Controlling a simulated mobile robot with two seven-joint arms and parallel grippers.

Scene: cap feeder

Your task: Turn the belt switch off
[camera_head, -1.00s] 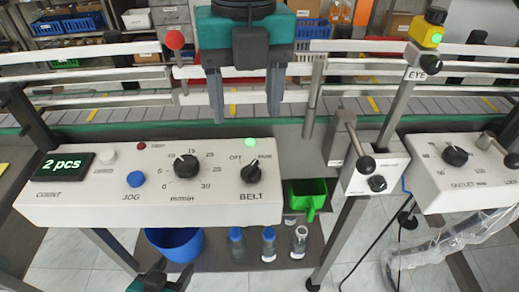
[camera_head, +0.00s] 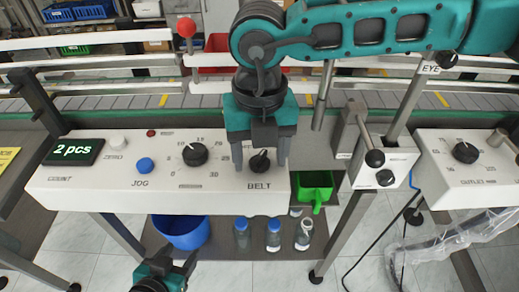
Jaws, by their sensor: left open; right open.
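The belt switch (camera_head: 260,161) is a black knob above the word BELT on the right end of the white control panel (camera_head: 110,188). My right gripper (camera_head: 261,168) is open, with one finger on each side of the knob. Whether the fingers touch the knob is unclear. The OFF and RUN labels and the green lamp above the switch are hidden behind the gripper. The knob's pointer seems to lean up and right, but this is hard to see. My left gripper (camera_head: 177,256) is open and empty, low in front of the panel.
The speed dial (camera_head: 195,154) and blue JOG button (camera_head: 145,166) sit left of the switch. A green scoop (camera_head: 313,188) and a small lever box (camera_head: 386,162) stand to its right.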

